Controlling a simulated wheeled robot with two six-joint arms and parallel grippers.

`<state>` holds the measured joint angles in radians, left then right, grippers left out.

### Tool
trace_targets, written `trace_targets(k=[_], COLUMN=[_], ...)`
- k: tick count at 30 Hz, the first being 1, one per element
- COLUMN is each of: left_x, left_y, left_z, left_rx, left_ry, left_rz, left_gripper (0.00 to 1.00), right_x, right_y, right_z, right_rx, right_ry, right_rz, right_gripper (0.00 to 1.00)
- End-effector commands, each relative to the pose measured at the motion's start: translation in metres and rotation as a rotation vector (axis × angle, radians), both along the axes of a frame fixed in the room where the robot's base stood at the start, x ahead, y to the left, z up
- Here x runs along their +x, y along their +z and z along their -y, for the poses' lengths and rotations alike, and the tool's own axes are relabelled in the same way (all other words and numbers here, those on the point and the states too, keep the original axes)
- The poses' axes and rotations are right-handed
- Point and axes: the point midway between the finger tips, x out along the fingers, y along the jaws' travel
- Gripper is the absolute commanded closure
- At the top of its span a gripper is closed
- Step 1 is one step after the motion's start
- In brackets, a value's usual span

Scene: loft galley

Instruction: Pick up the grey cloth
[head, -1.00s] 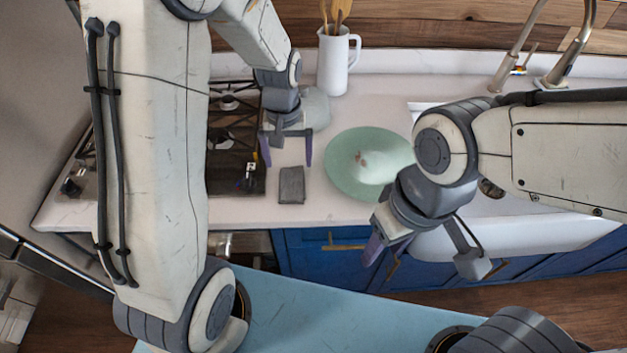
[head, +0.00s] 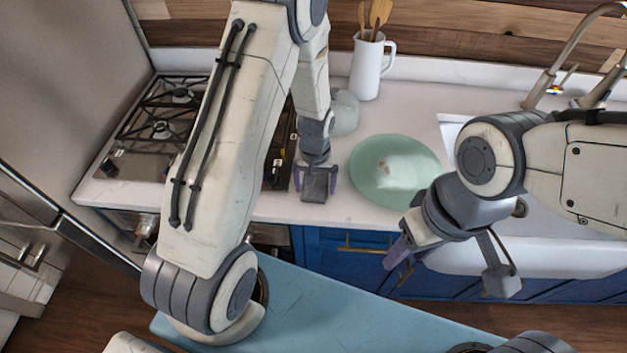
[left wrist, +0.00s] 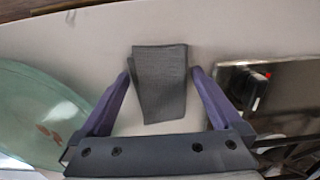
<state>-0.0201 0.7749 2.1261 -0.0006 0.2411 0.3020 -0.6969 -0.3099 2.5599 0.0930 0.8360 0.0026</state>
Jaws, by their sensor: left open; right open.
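The grey cloth (head: 314,187) lies folded on the white counter, between the stove and the green plate. It also shows in the left wrist view (left wrist: 160,84), between the two purple fingers. My left gripper (head: 315,184) is open and directly above the cloth, with one finger on each side of it. In the left wrist view my left gripper (left wrist: 158,78) has a small gap to the cloth on either side. My right gripper (head: 403,240) hangs in front of the counter edge, apart from the cloth and empty.
A pale green plate (head: 368,188) lies right of the cloth. The gas stove (head: 150,135) is on the left. A white jug (head: 367,75) with wooden utensils stands at the back, and a sink with a tap (head: 540,88) is on the right.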

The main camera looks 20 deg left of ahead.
Motion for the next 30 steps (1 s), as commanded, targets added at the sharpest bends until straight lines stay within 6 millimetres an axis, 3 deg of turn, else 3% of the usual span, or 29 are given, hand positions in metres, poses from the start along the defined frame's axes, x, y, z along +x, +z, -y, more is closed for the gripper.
trace_targets(k=[7,12,13,14,23,30], left_x=[0.000,0.000,0.001,0.000,0.001,0.002], left_y=[-0.002,-0.002,-0.001,-0.001,0.002,0.024], left_z=[0.001,0.001,0.001,0.001,0.001,0.001], left_rx=[0.000,0.000,0.000,0.000,0.000,0.000], left_ry=[-0.001,-0.001,-0.002,-0.002,-0.002,-0.002], left_rz=[0.001,0.001,0.001,0.001,0.003,0.007], left_gripper=[0.00,0.64,0.64,0.72,0.73,0.73], right_x=[0.000,0.000,0.000,0.000,0.000,0.000], right_y=[0.000,0.000,0.000,0.000,-0.002,-0.011], right_z=[0.000,0.000,0.000,0.000,0.000,0.000], right_rx=[0.000,0.000,0.000,0.000,0.000,0.000], right_ry=[0.000,0.000,0.000,0.000,0.000,0.000], right_rz=[0.000,0.000,0.000,0.000,0.000,0.000], right_gripper=[0.50,0.50,0.50,0.50,0.50,0.50])
